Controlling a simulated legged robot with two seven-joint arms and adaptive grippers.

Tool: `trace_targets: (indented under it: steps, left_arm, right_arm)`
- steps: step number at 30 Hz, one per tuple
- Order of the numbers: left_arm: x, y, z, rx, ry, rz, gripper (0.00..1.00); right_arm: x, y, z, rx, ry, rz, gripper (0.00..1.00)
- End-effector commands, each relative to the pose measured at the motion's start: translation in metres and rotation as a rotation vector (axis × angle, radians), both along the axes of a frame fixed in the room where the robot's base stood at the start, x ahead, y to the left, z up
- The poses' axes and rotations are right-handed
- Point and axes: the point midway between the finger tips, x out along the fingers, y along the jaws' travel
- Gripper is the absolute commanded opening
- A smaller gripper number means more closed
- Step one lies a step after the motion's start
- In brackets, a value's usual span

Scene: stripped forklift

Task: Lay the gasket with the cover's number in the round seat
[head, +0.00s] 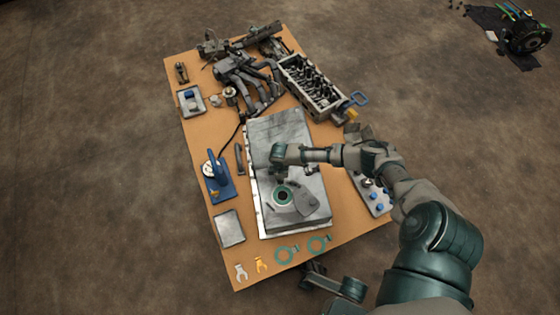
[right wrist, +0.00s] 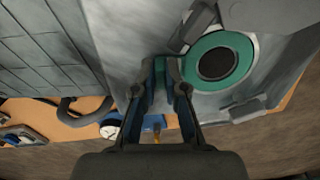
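A teal ring gasket (head: 283,196) lies at the round seat on a grey metal block (head: 262,225). In the right wrist view the gasket (right wrist: 240,47) circles a dark hole, with a pale rim around it. I cannot tell if it is fully flat. A grey cover plate (head: 314,200) lies right beside it; no number is readable. Two more teal gaskets, one (head: 286,255) and another (head: 318,245), lie on the table's front edge.
A grey tray (head: 229,229) and a blue-based tool (head: 218,180) stand left of the block. Engine parts (head: 312,88) fill the back. A tray with blue knobs (head: 375,198) is at right.

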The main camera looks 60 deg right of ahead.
Motion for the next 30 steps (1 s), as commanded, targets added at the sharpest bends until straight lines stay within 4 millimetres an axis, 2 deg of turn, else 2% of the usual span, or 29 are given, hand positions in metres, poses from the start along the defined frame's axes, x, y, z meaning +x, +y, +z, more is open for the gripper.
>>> trace_targets:
  steps: [1, 3, 14, 17, 24, 30]
  left_arm:
    - [0.0, 0.0, 0.0, 0.001, 0.0, 0.0, 0.4]
    - [0.0, 0.0, 0.0, 0.002, 0.0, -0.001, 0.4]
    - [-0.003, 0.0, 0.001, 0.001, -0.003, -0.002, 0.4]
    - [-0.003, 0.0, 0.001, 0.0, -0.004, -0.001, 0.4]
    - [-0.003, 0.001, 0.001, -0.001, -0.004, -0.001, 0.4]
    - [-0.003, 0.001, 0.001, -0.002, -0.004, -0.001, 0.4]
  right_arm:
    - [0.0, 0.0, 0.0, 0.0, 0.0, 0.0, 0.25]
    - [0.0, 0.0, 0.0, 0.0, 0.0, 0.0, 0.4]
    - [0.0, 0.0, 0.005, 0.001, -0.001, 0.0, 0.4]
    - [0.001, -0.001, 0.018, 0.0, -0.002, 0.0, 0.4]
    - [0.001, -0.001, 0.072, 0.0, -0.002, 0.002, 0.4]
    - [0.001, -0.001, 0.106, 0.001, 0.001, 0.0, 0.4]
